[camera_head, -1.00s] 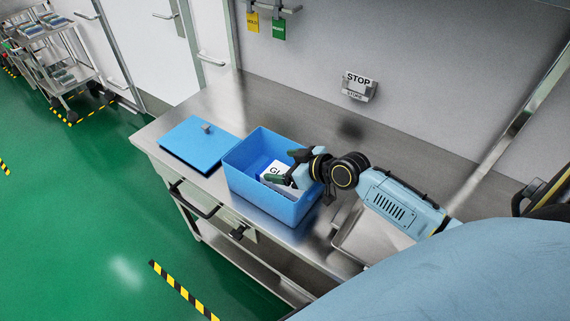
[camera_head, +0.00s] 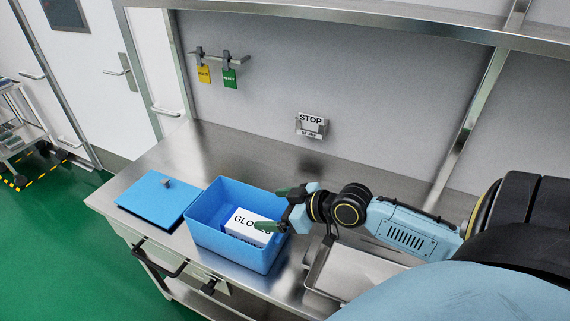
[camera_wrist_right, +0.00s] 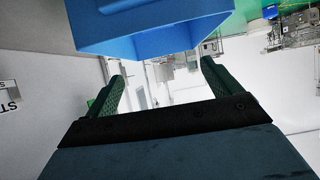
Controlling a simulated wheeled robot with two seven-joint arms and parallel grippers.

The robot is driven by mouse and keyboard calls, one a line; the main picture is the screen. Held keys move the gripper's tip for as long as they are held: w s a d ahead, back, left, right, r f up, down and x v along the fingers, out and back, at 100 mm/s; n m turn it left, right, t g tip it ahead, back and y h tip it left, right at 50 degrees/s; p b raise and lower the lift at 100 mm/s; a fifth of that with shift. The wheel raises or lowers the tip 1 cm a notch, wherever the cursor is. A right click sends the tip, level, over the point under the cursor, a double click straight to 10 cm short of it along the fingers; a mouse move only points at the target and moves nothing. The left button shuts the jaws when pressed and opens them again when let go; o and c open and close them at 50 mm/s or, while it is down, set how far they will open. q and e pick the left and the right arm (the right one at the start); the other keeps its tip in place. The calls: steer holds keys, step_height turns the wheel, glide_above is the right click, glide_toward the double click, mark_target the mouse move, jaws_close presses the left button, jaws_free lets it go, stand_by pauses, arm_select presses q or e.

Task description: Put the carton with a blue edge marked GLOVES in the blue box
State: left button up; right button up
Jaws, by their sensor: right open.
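The white carton marked GLOVES (camera_head: 246,226) is inside the blue box (camera_head: 225,249) in the head view. Part of it is hidden by the box wall and by my gripper. My right gripper (camera_head: 273,209) is open and empty, at the right rim of the box beside the carton. In the right wrist view its two fingers (camera_wrist_right: 162,80) stand apart with nothing between them, and the blue box (camera_wrist_right: 150,38) shows above them. My left gripper is not in view.
A flat blue lid (camera_head: 157,200) with a grey knob lies on the steel bench left of the box. A metal tray (camera_head: 345,272) sits at the right under my arm. A STOP sign (camera_head: 311,124) hangs on the wall behind. The bench behind the box is clear.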

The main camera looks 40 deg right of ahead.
steer(key=shift+v, duration=1.4)
